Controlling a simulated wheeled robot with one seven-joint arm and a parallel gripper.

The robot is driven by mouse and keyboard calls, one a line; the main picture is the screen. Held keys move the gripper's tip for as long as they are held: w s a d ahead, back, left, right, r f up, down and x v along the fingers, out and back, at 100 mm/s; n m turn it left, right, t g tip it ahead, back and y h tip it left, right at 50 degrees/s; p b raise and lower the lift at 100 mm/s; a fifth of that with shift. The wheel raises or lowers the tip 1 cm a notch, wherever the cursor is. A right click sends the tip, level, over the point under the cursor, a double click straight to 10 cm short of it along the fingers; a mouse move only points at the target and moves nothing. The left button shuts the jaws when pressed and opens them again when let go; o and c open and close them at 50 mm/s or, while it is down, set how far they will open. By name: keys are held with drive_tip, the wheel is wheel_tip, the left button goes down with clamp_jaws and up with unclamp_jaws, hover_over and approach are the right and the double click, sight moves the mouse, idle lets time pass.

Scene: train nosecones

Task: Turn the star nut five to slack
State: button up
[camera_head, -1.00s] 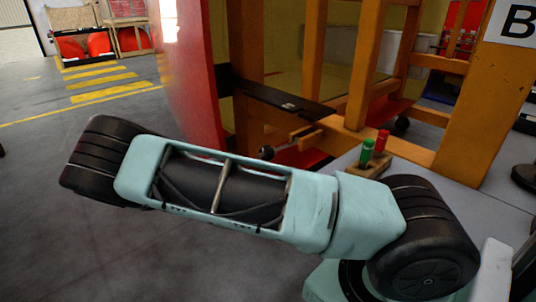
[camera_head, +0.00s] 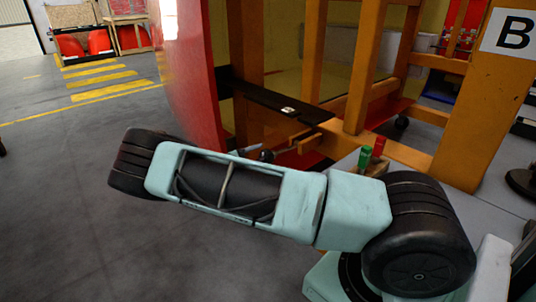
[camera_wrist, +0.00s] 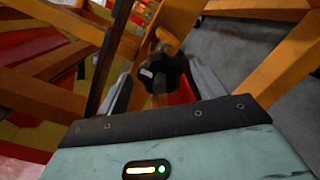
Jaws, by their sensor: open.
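A black star nut (camera_wrist: 163,72) with a pale mark on its face sits in front of an orange wooden beam in the wrist view. My gripper (camera_wrist: 162,84) is open, with one grey finger to the left of the nut and one to the right. Gaps show between the nut and both fingers, so I see no grip on it. In the head view a small dark knob (camera_head: 266,155) shows by the orange frame, behind my arm; I cannot tell if it is the same nut. My arm hides most of the gripper there.
An orange wooden frame (camera_head: 463,110) with a "B" sign (camera_head: 515,33) and a large red curved panel (camera_head: 188,70) stand close by. Green (camera_head: 365,156) and red (camera_head: 379,146) handles stand behind my arm. The floor at left is clear.

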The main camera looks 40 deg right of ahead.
drive_tip(key=shift+s+d, duration=0.15)
drive_tip(key=shift+d, duration=0.65)
drive_tip(key=shift+s+d, duration=0.1)
drive_tip(key=shift+d, duration=0.7)
drive_tip(key=c, duration=1)
